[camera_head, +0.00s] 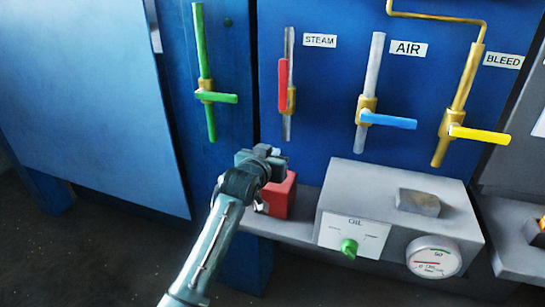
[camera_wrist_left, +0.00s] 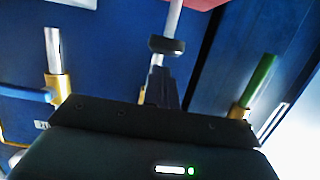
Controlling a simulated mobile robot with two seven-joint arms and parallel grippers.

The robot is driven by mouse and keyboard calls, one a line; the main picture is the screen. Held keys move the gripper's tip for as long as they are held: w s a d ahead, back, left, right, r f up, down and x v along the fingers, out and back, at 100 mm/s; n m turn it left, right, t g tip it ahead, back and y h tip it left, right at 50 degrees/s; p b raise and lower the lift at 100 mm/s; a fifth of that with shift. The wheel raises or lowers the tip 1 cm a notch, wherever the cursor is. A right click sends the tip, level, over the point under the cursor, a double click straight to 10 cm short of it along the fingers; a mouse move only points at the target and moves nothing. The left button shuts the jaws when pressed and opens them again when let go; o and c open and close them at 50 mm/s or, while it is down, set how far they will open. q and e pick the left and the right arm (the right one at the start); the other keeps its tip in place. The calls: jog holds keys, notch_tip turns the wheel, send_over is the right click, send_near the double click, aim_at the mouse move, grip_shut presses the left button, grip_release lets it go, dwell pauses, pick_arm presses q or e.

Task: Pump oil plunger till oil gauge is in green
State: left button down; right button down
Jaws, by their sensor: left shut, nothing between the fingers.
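The oil unit is a grey box (camera_head: 335,195) with a white OIL panel (camera_head: 352,234) and a green knob (camera_head: 349,249) on its front. A round white gauge (camera_head: 433,257) sits on the same front at the right; a red arc shows, but its needle is too small to read. A grey block (camera_head: 418,203) lies on the box's top. A red block (camera_head: 280,197) stands left of the box; I cannot tell which part is the plunger. My left gripper (camera_head: 264,154) is shut and empty, above the red block in the picture. Its dark fingers show in the left wrist view (camera_wrist_left: 166,62).
Behind is a blue panel with pipes and lever valves: green (camera_head: 216,97), red STEAM (camera_head: 283,85), blue AIR (camera_head: 388,120) and yellow BLEED (camera_head: 480,134). A grey ledge (camera_head: 270,228) runs below. Further grey equipment stands at the right edge.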

pick_arm(q)
jog(key=shift+f, duration=0.4)
pick_arm(e)
jog(key=shift+f, duration=0.1)
pick_arm(q)
jog(key=shift+f, duration=0.15)
notch_tip(320, 180, down, 4)
jog(key=shift+b, duration=0.95)
jog(key=shift+f, duration=0.35)
jog(key=shift+s, duration=0.1)
pick_arm(e)
jog(key=shift+a+y, duration=0.3)
jog(key=shift+a, duration=0.05)
